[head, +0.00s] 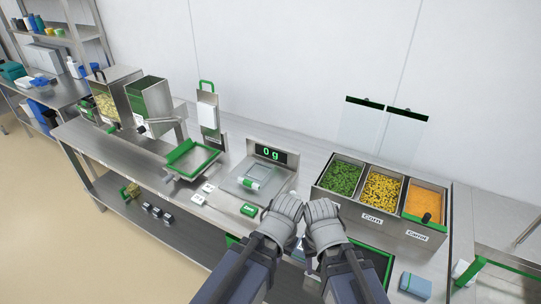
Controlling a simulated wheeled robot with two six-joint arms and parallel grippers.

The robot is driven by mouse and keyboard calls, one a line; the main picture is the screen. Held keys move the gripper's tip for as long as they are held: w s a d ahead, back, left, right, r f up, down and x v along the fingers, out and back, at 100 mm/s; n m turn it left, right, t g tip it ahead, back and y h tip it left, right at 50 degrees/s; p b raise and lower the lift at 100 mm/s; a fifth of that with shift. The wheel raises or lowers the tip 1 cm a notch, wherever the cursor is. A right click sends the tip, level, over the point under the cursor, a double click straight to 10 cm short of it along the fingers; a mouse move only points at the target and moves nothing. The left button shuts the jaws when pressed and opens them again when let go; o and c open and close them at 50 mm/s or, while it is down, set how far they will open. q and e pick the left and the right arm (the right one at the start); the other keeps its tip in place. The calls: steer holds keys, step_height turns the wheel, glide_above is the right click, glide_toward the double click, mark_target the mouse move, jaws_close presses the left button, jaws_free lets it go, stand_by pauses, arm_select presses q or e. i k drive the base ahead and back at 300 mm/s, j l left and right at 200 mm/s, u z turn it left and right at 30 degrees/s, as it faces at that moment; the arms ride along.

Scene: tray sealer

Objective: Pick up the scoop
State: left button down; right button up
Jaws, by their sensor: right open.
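A dark handle, which looks like the scoop's (427,217), stands at the front of the carrot bin; any scoop bowl is hidden. The bin (443,208) holds orange pieces and carries a "Carrot" label. My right gripper (322,209) is open, at the lower middle, left of the bins and apart from the handle. My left gripper (287,205) is close beside it, in front of the scale; its finger opening cannot be made out. I see nothing held in either gripper.
Bins of green pieces (342,178) and yellow corn (382,189) stand left of the carrot bin. A scale (279,159) reads 0 g. A green-framed tray sealer part (190,160) is to the left. A blue box (415,285) lies at front right.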

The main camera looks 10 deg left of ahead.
mark_target(465, 274)
steer(key=k+l+z, duration=0.15)
steer(key=z, duration=0.25)
steer(key=k+l+z, duration=0.15)
steer(key=z, duration=0.25)
steer(key=l+z, duration=0.35)
steer(key=u, duration=1.7)
steer(key=j+z, duration=0.1)
steer(key=z, duration=1.6)
